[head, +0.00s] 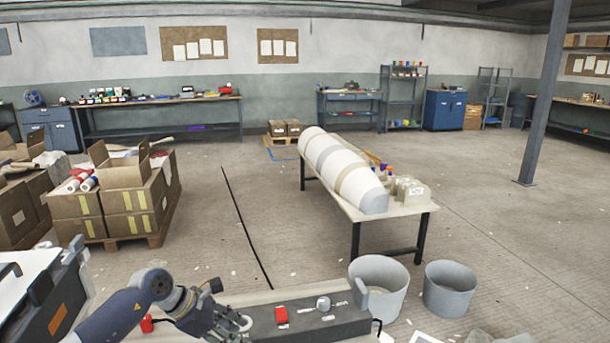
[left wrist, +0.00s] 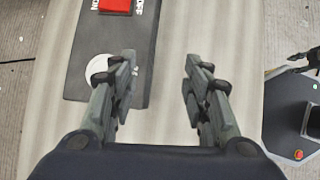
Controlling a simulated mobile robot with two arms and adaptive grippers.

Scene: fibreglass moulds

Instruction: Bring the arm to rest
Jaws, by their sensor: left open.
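My left gripper (head: 222,322) is low in the head view, above the near end of a bench top. Its fingers stand apart with nothing between them in the left wrist view (left wrist: 158,82). A dark grey board (head: 300,332) lies on this bench, and its edge also shows in the left wrist view (left wrist: 140,60). A white round piece (head: 244,322) lies at the board's end, close beside the gripper. In the left wrist view this piece (left wrist: 98,67) is partly hidden by the left finger. My right gripper cannot be made out.
On the board are a red block (head: 281,314) and a round silver item (head: 323,303). Two grey buckets (head: 380,282) (head: 449,290) stand right of the bench. A table (head: 410,209) bears a long white mould (head: 335,165). Boxes (head: 128,205) stand left; the central floor is open.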

